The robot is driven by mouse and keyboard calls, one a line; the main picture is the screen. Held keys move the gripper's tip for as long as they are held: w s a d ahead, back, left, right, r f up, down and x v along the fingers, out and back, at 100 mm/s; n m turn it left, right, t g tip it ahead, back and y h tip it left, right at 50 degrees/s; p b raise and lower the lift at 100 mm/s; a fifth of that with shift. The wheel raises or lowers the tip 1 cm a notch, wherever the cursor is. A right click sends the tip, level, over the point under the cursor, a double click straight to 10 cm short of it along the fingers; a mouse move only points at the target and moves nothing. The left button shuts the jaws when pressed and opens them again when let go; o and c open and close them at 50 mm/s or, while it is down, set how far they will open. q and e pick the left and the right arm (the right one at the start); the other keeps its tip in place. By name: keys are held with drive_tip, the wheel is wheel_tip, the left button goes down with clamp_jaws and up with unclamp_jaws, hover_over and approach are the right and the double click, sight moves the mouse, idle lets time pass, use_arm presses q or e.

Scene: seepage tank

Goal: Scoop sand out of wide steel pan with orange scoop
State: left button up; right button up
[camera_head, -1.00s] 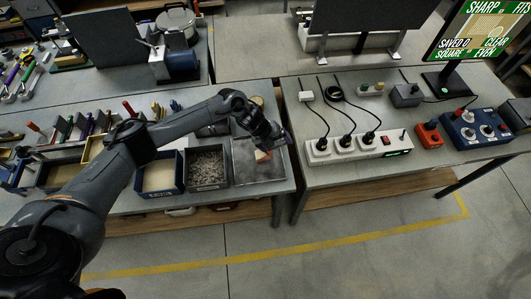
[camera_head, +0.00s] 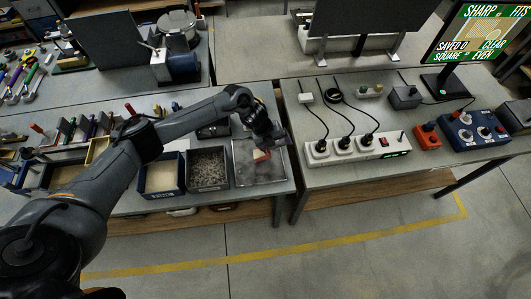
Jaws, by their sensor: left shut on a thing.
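The wide steel pan (camera_head: 240,180) sits at the right front of the left bench, with a greyish layer inside that I cannot clearly make out. My left gripper (camera_head: 276,139) is over the back right part of the pan, pointing down. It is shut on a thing. A small orange and pale piece, seemingly the orange scoop (camera_head: 262,155), shows just below it, inside the pan's outline. Whether the scoop touches the pan's contents or holds any sand cannot be told. My right gripper is not in view.
A dark bin of grey gravel (camera_head: 208,168) stands left of the pan, and a blue bin of pale sand (camera_head: 160,177) left of that. On the right bench are a white power strip (camera_head: 358,148), an orange box (camera_head: 427,136) and a blue control box (camera_head: 473,131).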

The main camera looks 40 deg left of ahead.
sight(284, 141)
use_arm(q)
drive_tip(key=shift+r+g+y+p, duration=0.65)
drive_tip(key=shift+r+p, duration=0.55)
drive_tip(key=shift+r, duration=0.35)
drive_tip(key=shift+w+d+g+b, duration=0.25)
drive_tip(key=shift+w+d+b, duration=0.15)
drive_tip(key=shift+b, duration=0.1)
drive_tip(key=shift+w+d+g+y+b, duration=0.4)
drive_tip(key=shift+w+y+b, duration=0.15)
drive_tip(key=shift+b, duration=0.15)
drive_tip(key=shift+w+d+r+b, duration=0.1)
drive_tip(key=shift+d+r+b, duration=0.15)
drive_tip(key=shift+b, duration=0.25)
drive_tip(key=shift+r+g+y, duration=0.2)
drive_tip(key=shift+g+y, duration=0.1)
